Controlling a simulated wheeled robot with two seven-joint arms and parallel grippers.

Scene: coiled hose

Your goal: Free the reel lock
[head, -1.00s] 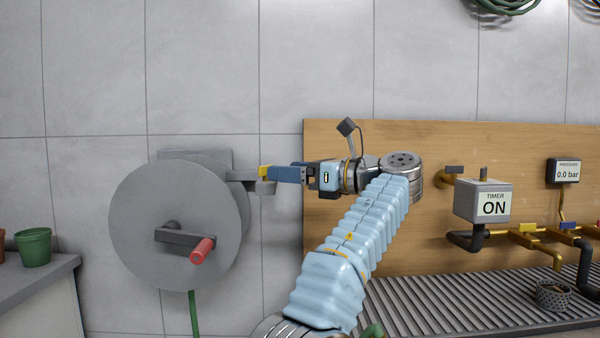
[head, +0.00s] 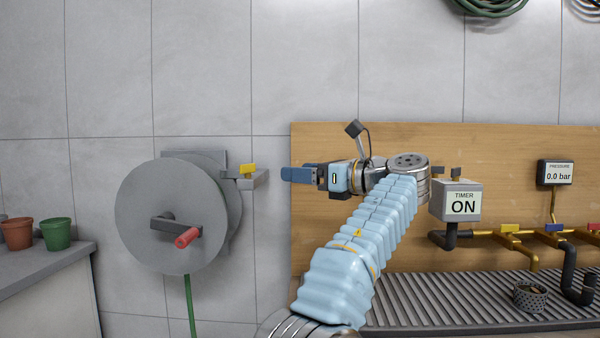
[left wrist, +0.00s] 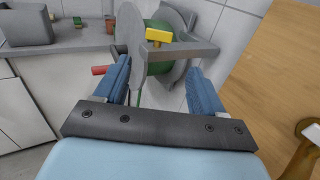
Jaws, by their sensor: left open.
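The grey hose reel (head: 165,240) hangs on the wall at left, with a crank and red handle (head: 187,238) on its face. A grey bracket (head: 258,181) juts right from its upper side and carries the yellow reel lock (head: 248,169). My left gripper (head: 284,174) is open and empty, right of the lock with a gap. In the left wrist view my fingers (left wrist: 159,68) are spread, and the yellow lock (left wrist: 159,36) shows beyond and between them. Green hose (left wrist: 160,68) shows on the reel there. My right gripper is not in view.
A wooden board (head: 330,240) at right carries a timer box (head: 456,201) reading ON, a gauge (head: 556,173) reading 0.0 bar, and pipes. A ribbed grey tray (head: 400,310) lies below. Pots, including a green one (head: 56,235), stand on the left counter.

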